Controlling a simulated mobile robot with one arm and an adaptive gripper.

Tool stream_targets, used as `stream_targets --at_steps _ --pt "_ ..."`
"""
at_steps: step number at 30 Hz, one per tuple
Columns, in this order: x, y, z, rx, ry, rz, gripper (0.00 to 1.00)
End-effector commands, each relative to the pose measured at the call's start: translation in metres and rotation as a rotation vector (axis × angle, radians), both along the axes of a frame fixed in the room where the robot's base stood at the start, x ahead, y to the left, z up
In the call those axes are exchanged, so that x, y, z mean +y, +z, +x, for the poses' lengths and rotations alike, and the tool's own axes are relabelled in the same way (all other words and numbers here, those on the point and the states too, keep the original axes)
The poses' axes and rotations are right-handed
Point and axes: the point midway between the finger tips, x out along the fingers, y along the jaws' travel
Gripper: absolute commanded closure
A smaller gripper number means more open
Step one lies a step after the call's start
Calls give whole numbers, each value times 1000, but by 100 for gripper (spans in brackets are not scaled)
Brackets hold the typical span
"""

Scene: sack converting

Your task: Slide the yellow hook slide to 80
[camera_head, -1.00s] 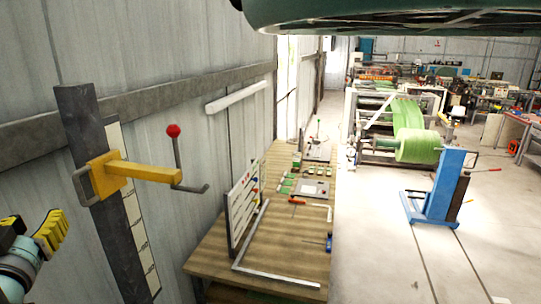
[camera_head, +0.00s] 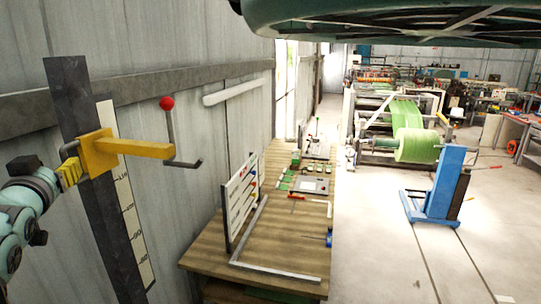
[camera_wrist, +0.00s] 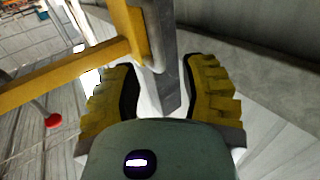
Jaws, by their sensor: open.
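The yellow hook slide (camera_head: 98,155) sits on a dark upright post (camera_head: 107,225), its yellow arm reaching right. A grey loop handle (camera_head: 68,148) stands on its left side. A pale scale (camera_head: 132,215) runs along the post's right edge; its figures are too small to read surely. My gripper (camera_head: 70,174) is just left of the slide, close to the handle. In the wrist view my gripper (camera_wrist: 162,82) is open, with a grey bar between its yellow fingers. I cannot tell whether they touch it. The slide (camera_wrist: 137,35) shows just beyond the left finger.
A bent rod with a red knob (camera_head: 167,103) is on the wall right of the slide. A wooden bench (camera_head: 205,248) holds a white board (camera_head: 240,198) and tools. A blue stand (camera_head: 440,195) is on the floor at right; open floor lies around it.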

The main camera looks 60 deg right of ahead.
Motion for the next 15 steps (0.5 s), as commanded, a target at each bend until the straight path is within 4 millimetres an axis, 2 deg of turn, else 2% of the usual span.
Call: stream_targets --at_steps 1,6,15 --pt "-8 -3 4 -1 -10 0 57" --pt "-21 -1 22 0 -8 -1 57" --pt "-32 0 38 0 -7 0 57"
